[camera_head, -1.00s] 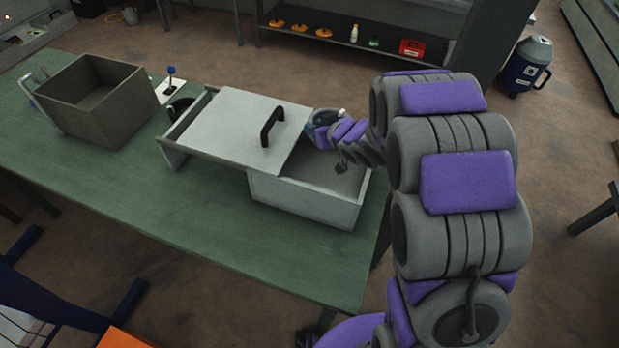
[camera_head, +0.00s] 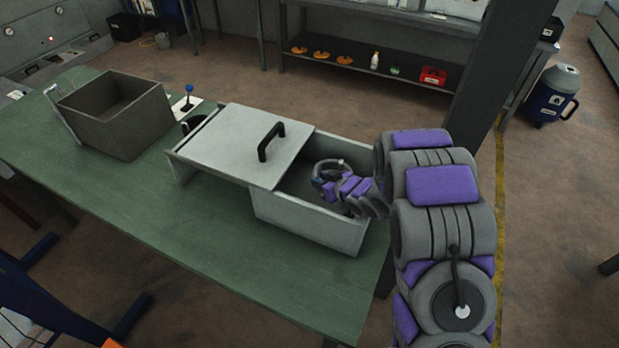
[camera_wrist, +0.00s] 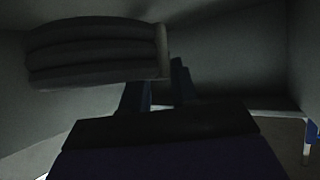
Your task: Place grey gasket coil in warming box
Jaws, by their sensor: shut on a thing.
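The warming box (camera_head: 305,218) is a pale grey box near the table's front right edge. Its lid (camera_head: 235,150), with a black handle, is slid to the left, leaving the right part open. My gripper (camera_head: 325,175) is down inside this opening, with my arm coming over the right wall. In the wrist view, the grey gasket coil (camera_wrist: 92,52) shows as stacked thick rings at the fingertips, and my gripper (camera_wrist: 160,78) is shut on it. The box's inner walls surround it. Whether the coil touches the floor cannot be told.
A darker open box (camera_head: 118,135) stands at the left of the green table (camera_head: 150,225). A blue-knobbed lever (camera_head: 189,98) is between the boxes. A shelf (camera_head: 400,80) with small items stands behind, and a blue canister (camera_head: 555,95) is on the floor at right.

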